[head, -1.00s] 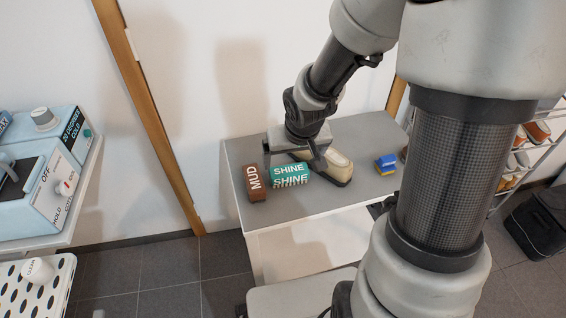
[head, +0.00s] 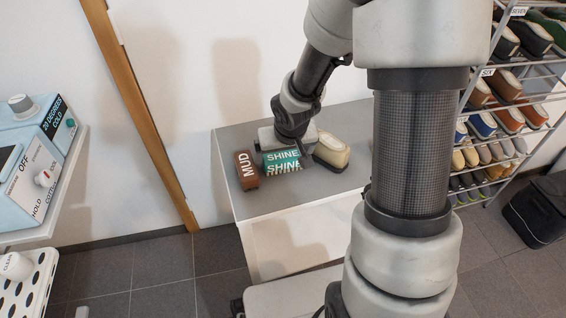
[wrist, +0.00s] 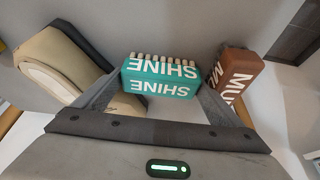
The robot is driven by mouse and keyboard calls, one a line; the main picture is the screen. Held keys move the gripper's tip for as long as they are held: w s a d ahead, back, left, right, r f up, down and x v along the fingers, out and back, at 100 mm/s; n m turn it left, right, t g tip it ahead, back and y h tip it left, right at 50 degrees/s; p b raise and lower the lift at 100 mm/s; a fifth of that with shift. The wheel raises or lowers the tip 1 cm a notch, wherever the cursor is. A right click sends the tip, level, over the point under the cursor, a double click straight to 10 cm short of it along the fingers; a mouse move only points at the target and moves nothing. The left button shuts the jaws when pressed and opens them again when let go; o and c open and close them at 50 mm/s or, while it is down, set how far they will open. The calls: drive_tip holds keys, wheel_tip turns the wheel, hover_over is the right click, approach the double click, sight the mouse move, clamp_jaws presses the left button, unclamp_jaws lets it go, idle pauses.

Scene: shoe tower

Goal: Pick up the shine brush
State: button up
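The shine brush (head: 283,161) is a teal block with white "SHINE" lettering and pale bristles, lying on the grey table top (head: 345,112). It shows in the middle of the wrist view (wrist: 160,78). My gripper (head: 283,149) is low over it. In the wrist view, my gripper (wrist: 161,88) is open, with one finger at each end of the brush. I cannot tell whether the fingertips touch it. The brown mud brush (head: 246,170) lies just left of it in the head view.
A beige shoe (head: 331,151) stands close to the right of the brush in the head view. A shoe rack (head: 500,100) stands at the right. A dark bag (head: 538,208) is on the floor. A light-blue machine (head: 35,155) is at the left.

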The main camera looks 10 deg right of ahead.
sight(282, 155)
drive_tip(key=c, duration=0.8)
drive_tip(key=shift+o, duration=0.2)
wheel_tip(282, 155, up, 10)
drive_tip(key=p, duration=0.5)
drive_tip(key=o, duration=0.4)
drive_tip(key=shift+w+r, duration=0.1)
drive_tip(key=shift+c, duration=0.6)
